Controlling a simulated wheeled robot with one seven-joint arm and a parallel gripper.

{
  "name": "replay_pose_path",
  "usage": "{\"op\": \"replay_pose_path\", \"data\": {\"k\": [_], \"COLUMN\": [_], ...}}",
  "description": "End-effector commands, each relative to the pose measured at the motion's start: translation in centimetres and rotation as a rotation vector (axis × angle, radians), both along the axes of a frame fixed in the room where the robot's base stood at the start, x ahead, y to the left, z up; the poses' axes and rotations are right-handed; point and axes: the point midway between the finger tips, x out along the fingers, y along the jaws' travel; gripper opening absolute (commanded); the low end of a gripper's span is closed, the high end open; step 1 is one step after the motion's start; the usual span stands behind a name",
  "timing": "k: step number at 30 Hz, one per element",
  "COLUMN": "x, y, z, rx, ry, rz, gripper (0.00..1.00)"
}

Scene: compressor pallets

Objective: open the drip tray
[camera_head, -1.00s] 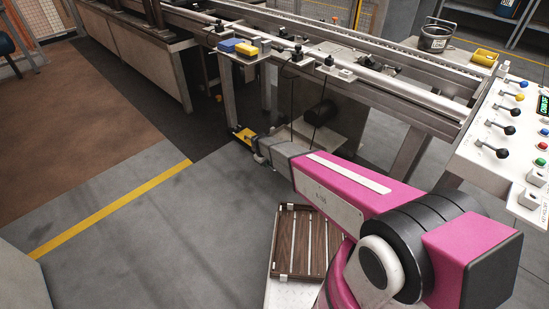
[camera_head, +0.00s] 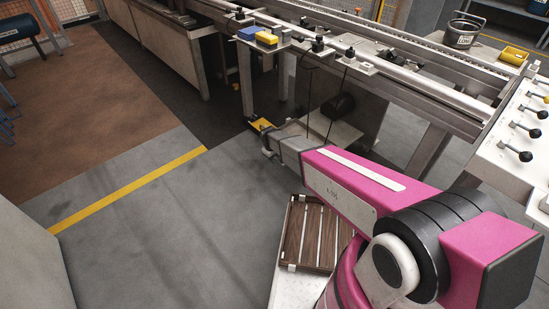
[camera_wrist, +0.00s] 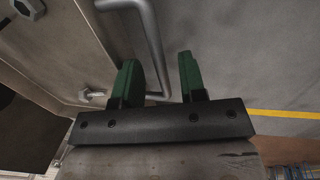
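My gripper (camera_wrist: 160,78) has two green fingers, standing apart with no object clamped between them. The handle stands before a pale metal face (camera_wrist: 55,40) with bolts, which may be the drip tray's front. In the head view my gripper end (camera_head: 272,146) is low, beside the machine's leg and a yellow part (camera_head: 262,125). The tray itself cannot be made out there.
The conveyor frame (camera_head: 400,95) runs above and behind my gripper. A slatted brown wooden rack (camera_head: 318,235) lies near my arm. A control panel (camera_head: 525,130) with levers is at the right. The grey floor (camera_head: 170,220) to the left is clear, crossed by a yellow line (camera_head: 130,188).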

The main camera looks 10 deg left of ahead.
Motion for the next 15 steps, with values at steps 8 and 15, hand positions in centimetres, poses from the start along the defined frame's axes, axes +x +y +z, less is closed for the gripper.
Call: {"op": "replay_pose_path", "data": {"k": [8,15], "x": [-0.1,-0.8], "y": [0.1,0.5], "z": [0.7,4.6], "rx": [0.002,0.002], "ry": [-0.001,-0.003], "rz": [0.0,0.001], "gripper": [0.38,0.38]}}
